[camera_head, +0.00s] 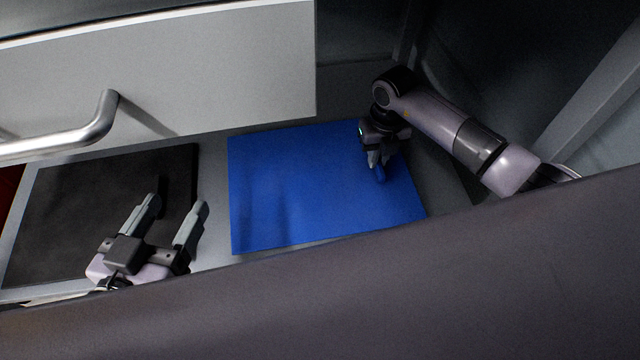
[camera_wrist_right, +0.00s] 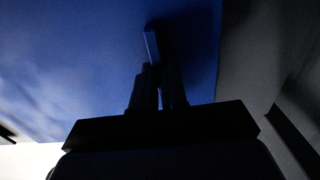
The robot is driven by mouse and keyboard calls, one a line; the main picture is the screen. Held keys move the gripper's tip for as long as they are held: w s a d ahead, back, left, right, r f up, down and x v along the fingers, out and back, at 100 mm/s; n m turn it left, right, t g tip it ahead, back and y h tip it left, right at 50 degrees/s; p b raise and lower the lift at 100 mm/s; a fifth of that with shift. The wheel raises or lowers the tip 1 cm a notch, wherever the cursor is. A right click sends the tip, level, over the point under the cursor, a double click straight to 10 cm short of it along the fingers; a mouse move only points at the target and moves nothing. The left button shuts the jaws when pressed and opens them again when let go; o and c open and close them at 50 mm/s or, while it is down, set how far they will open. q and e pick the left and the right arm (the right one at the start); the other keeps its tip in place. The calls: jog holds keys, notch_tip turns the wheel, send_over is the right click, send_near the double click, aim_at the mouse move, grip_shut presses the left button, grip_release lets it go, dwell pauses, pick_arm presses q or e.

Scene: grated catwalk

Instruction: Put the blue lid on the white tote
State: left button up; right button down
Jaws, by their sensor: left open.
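The blue lid (camera_head: 300,190) is a flat blue panel lying in the middle of the head view, and its blue surface also fills much of the right wrist view (camera_wrist_right: 70,70). A small upright blue handle (camera_head: 380,174) stands near its right side. My right gripper (camera_head: 377,163) points down over that side with its fingers close together on the handle; the handle shows at the fingertips in the right wrist view (camera_wrist_right: 151,46). My left gripper (camera_head: 175,207) is open and empty over a black panel at the left. I cannot make out the white tote with certainty.
The black panel (camera_head: 60,215) lies on a pale grey surface (camera_head: 215,235) left of the lid. A white cabinet front (camera_head: 220,70) with a metal bar handle (camera_head: 70,140) stands behind it. A grey post (camera_head: 590,95) rises at the right.

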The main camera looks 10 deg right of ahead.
jog(key=shift+r, duration=0.15)
jog(key=shift+r+p, duration=2.4)
jog(key=shift+r, duration=0.05)
